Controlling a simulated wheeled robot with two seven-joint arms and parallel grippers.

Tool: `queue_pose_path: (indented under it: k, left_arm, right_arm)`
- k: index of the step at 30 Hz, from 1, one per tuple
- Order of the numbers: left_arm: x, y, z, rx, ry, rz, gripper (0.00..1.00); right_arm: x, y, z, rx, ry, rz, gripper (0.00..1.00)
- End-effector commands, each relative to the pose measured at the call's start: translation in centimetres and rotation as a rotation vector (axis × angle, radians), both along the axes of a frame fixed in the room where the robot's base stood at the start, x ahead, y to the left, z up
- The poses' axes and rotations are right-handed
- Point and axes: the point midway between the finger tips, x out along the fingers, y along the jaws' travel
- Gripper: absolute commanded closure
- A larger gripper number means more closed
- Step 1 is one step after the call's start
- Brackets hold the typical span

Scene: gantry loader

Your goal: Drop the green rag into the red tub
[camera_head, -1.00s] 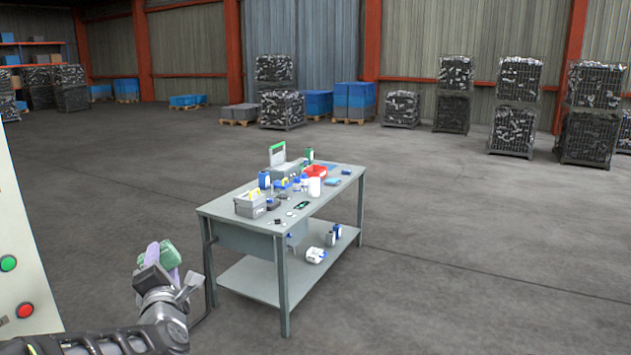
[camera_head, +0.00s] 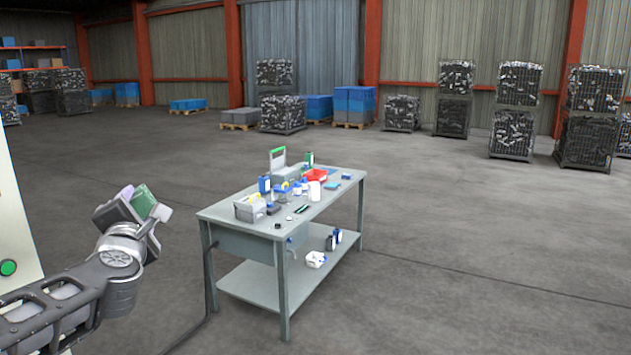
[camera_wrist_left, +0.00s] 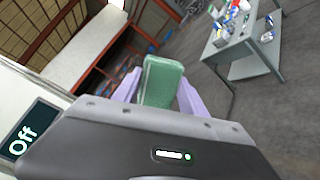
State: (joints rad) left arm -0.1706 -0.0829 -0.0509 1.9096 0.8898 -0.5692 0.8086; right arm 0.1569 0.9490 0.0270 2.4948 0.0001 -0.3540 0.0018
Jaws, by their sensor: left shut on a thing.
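The green rag (camera_head: 144,201) is held between the fingertips of my left gripper (camera_head: 140,205), left of the table in the head view. In the left wrist view the rag (camera_wrist_left: 162,82) shows as a green block between the two lilac fingers of my left gripper (camera_wrist_left: 160,92). The red tub (camera_head: 316,176) stands on the far part of the table top, among other items. The left gripper is well apart from the tub, in the air short of the table. My right gripper is not in view.
The grey table (camera_head: 240,211) carries a grey bin (camera_head: 250,208), a white container (camera_head: 314,191), blue bottles and small parts. Its lower shelf (camera_head: 250,283) holds a few containers. A pale panel with a green button (camera_head: 8,268) stands at the left edge. Floor right of the table is clear.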

Motion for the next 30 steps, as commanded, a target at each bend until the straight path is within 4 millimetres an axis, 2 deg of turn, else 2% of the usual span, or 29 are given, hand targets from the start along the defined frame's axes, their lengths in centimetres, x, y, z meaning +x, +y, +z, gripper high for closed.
queue_pose_path:
  k: [8,11,14,17,20,23,27,30]
  left_arm:
    - [0.0,0.0,-0.2,0.001,0.001,0.001,0.83]
    - [0.3,0.0,-1.1,0.001,0.004,0.007,0.83]
    - [0.9,-0.1,-3.2,0.002,0.008,0.022,0.83]
    - [1.7,-0.3,-6.8,0.003,0.012,0.041,0.83]
    - [2.5,-0.9,-11.7,0.004,0.015,0.051,0.83]
    - [2.9,-2.3,-17.4,0.005,0.017,0.027,0.83]
    - [2.2,-5.7,-25.1,0.001,0.017,-0.071,0.83]
    - [0.9,-8.3,-29.4,-0.001,0.015,-0.163,0.83]
  right_arm:
    - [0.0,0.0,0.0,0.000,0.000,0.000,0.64]
    - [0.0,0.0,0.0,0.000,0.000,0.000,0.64]
    - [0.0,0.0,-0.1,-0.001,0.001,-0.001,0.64]
    - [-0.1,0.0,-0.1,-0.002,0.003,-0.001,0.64]
    - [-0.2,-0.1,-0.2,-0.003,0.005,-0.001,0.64]
    - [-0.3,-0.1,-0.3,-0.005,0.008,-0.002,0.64]
    - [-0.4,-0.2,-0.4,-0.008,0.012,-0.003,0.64]
    - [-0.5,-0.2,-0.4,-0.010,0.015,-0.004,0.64]
